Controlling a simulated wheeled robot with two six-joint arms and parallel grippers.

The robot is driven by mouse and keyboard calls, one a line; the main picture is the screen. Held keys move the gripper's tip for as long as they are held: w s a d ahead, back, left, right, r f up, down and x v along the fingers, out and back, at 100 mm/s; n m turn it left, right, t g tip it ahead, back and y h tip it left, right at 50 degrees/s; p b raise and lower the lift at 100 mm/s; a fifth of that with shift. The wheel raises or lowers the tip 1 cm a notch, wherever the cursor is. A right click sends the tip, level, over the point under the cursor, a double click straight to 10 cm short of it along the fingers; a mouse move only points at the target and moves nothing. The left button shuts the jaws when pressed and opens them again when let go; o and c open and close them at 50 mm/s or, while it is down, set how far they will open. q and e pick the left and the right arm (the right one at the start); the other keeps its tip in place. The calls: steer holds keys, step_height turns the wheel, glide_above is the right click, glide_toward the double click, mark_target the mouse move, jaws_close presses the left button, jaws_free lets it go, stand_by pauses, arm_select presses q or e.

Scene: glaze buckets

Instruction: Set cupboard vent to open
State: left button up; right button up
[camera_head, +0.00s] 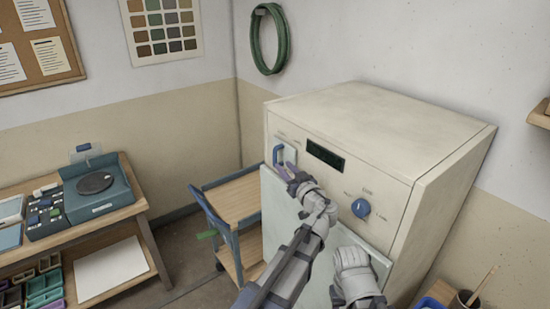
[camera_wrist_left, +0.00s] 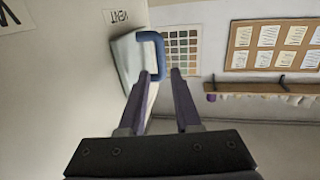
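The cupboard (camera_head: 370,125) is a cream metal box with a pale door. Its vent control is a blue handle (camera_head: 278,155) on a pale plate at the panel's upper left. In the left wrist view the blue handle (camera_wrist_left: 157,50) is beside a label (camera_wrist_left: 120,16) reading VENT. My left gripper (camera_head: 288,170) is at the handle. Its two dark fingers (camera_wrist_left: 160,73) are apart, with the handle's lower end showing between their tips; contact is unclear. My right gripper (camera_head: 352,262) is low in front of the door; its fingers are not clear.
A blue knob (camera_head: 361,208) and a dark display (camera_head: 325,155) are on the same panel. A cart (camera_head: 238,200) with wooden shelves stands just left of the cupboard. Floor shows between bench and cart.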

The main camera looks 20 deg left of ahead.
mark_target(276, 158)
arm_select(q)
steer(key=shift+x, duration=3.95)
steer(key=shift+s, duration=0.1)
jaws_close()
